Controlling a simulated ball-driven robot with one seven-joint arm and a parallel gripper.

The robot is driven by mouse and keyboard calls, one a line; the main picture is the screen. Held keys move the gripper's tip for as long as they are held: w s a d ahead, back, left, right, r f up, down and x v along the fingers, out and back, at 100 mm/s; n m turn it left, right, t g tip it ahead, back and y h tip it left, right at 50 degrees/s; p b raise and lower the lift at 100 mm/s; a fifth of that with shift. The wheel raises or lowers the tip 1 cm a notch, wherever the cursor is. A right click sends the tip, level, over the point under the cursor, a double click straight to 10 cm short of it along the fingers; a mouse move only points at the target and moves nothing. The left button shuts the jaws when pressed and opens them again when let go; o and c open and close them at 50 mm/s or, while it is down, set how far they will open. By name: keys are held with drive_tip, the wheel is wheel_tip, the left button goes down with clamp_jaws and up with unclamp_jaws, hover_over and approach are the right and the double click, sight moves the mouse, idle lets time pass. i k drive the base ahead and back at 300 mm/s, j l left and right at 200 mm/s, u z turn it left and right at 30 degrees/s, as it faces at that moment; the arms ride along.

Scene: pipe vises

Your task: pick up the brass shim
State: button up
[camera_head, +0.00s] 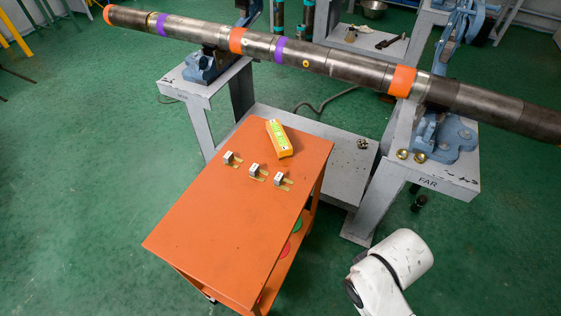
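Three small silver blocks with thin brass-coloured strips stand in a row on the orange cart top (230,240). The strips show at the left block (237,163), the middle block (263,172) and the right block (288,182). They look like brass shims, but I cannot tell from this view which one is the brass shim of the task. A white link of my arm shows at the bottom right, apart from the cart. My gripper is outside the picture.
A yellow device (279,139) with a green face lies behind the blocks. A long banded pipe (340,66) rests in blue vises on grey stands behind the cart. Two round brass pieces (403,154) sit on the stand marked FAR. The cart's front half is clear.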

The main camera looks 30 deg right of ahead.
sight(254, 170)
drive_tip(key=i+j+z, duration=0.1)
drive_tip(key=j+z, duration=0.55)
drive_tip(key=j, duration=0.2)
drive_tip(key=i+j+z, duration=0.1)
drive_tip(key=j, duration=0.75)
drive_tip(key=i+j+z, duration=0.1)
drive_tip(key=j, duration=1.65)
drive_tip(key=i+j, duration=0.5)
drive_tip(key=j, duration=0.2)
drive_tip(key=l+z, duration=0.05)
